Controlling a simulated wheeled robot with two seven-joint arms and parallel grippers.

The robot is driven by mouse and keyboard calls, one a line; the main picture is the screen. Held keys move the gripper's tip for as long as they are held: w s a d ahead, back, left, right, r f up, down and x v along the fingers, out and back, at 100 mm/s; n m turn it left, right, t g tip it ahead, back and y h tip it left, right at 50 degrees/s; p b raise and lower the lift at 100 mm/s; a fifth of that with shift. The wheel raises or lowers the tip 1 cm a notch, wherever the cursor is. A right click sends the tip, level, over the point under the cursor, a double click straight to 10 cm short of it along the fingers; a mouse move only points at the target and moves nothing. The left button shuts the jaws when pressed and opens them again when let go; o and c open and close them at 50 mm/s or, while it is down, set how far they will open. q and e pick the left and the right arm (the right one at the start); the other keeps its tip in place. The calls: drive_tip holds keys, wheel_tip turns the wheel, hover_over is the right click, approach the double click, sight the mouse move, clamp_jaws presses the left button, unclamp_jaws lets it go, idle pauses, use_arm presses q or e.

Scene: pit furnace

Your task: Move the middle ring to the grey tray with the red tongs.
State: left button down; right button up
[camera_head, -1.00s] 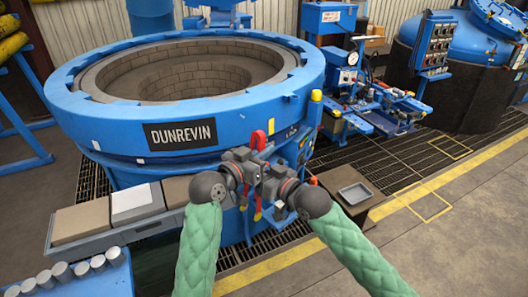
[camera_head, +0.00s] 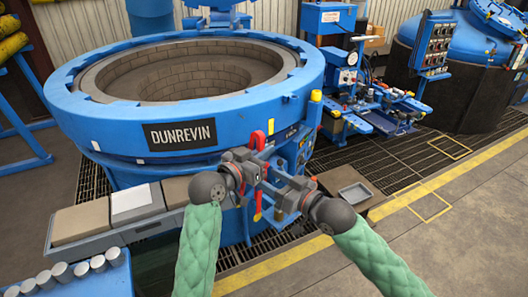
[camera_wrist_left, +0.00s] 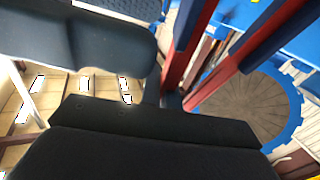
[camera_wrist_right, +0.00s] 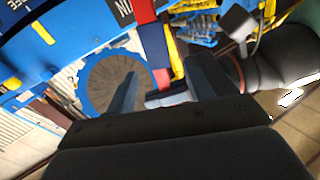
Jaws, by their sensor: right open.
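The red tongs (camera_head: 258,138) hang upright in front of the furnace, with blue parts along their length. My left gripper (camera_head: 258,172) is closed around them; in the left wrist view the tongs' two red-and-blue legs (camera_wrist_left: 190,62) rise beside the dark finger. My right gripper (camera_head: 280,192) is lower and to the right. In the right wrist view its two fingers (camera_wrist_right: 163,88) are spread, with the tongs seen beyond the gap. The grey tray (camera_head: 355,193) lies on a brown block at right. I cannot make out the middle ring.
The big blue round furnace (camera_head: 181,137) with a brick-lined opening fills the back left. A bench (camera_head: 148,228) with blocks stands below it, and several metal cylinders (camera_head: 62,271) sit at lower left. A blue machine (camera_head: 350,85) stands behind the tray. Floor is clear at right.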

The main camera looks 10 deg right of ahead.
drive_tip(key=shift+v, duration=2.8)
